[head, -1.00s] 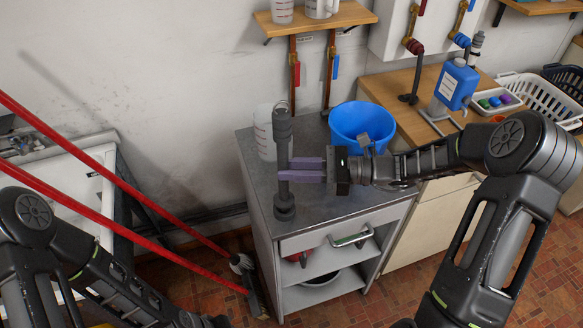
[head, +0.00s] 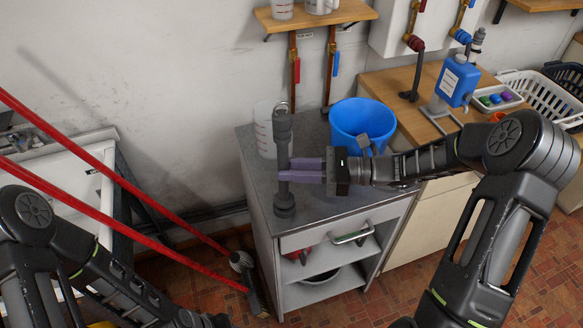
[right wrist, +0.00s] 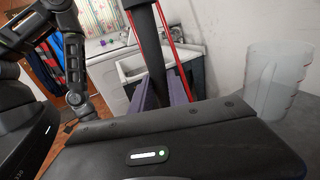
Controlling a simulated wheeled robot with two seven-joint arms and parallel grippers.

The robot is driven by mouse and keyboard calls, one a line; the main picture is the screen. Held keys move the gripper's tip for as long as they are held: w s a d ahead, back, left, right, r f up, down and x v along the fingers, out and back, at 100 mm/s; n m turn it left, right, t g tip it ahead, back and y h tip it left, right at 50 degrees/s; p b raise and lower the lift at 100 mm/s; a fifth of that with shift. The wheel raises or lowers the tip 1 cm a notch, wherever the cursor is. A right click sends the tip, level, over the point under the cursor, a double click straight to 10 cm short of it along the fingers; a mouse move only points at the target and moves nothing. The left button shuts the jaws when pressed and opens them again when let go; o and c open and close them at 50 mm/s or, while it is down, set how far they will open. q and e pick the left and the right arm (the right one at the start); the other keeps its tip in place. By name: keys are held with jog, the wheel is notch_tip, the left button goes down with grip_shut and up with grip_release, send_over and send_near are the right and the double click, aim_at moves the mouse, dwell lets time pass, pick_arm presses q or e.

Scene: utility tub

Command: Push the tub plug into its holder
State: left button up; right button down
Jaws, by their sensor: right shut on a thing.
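My right gripper (head: 309,171) has purple fingers shut on a dark grey upright pipe-like piece (head: 283,130), apparently the tub plug. It has a ring at its top and a thick rounded lower end. I hold it upright over the front left of the grey-topped cabinet; whether its lower end touches anything is unclear. It also shows in the right wrist view (right wrist: 146,45). The white tub (head: 85,160) is at the left, behind red poles, and shows in the right wrist view (right wrist: 120,70). I cannot make out the plug's holder. My left arm enters from the left; its fingers are out of frame.
On the cabinet top (head: 330,197), a clear jug (head: 264,140) stands behind the plug and a blue bucket (head: 355,118) behind my gripper. Red poles (head: 110,185) slant between cabinet and tub. A blue bottle (head: 457,82) stands at the right.

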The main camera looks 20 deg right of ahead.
jog(key=shift+f+b, duration=0.45)
jog(key=shift+f, duration=0.3)
jog(key=c, duration=1.2)
grip_release()
notch_tip(320, 180, up, 10)
jog(key=shift+b, duration=0.45)
